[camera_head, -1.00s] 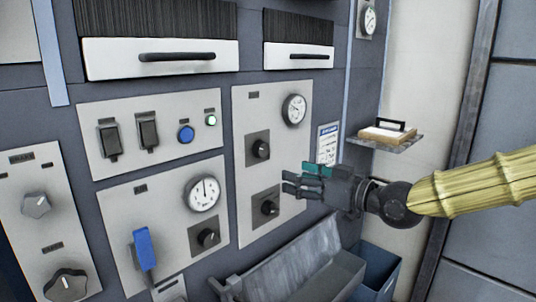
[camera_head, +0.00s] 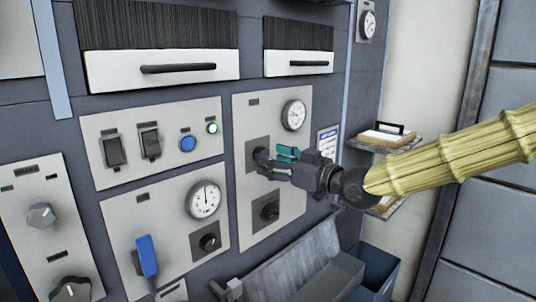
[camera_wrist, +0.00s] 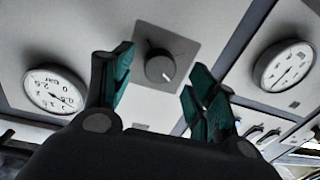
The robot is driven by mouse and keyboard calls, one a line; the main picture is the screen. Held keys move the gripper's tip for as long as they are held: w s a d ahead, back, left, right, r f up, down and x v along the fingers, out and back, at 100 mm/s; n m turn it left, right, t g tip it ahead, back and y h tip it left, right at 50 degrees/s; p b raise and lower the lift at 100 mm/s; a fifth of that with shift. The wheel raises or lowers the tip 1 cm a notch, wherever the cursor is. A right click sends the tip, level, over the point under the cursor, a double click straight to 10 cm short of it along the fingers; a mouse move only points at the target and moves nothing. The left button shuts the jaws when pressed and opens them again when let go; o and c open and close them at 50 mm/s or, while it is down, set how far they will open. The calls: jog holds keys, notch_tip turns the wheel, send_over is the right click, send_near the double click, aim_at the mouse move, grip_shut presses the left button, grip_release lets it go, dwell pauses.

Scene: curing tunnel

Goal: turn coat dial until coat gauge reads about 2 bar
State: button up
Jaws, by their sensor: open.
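A right-hand panel carries a round gauge (camera_head: 294,115) and two dark dials. The lower dial (camera_head: 266,209) is uncovered. The labels are too small to tell which dial is coat.
The panel to the left has another gauge (camera_head: 203,199), a dial (camera_head: 207,240) and a blue lever (camera_head: 146,256). Switches and a blue button (camera_head: 188,143) are above. A shelf with a block (camera_head: 388,136) is behind my arm; a metal trough (camera_head: 285,265) stands below.

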jog(key=shift+x, duration=1.25)
jog(key=c, duration=1)
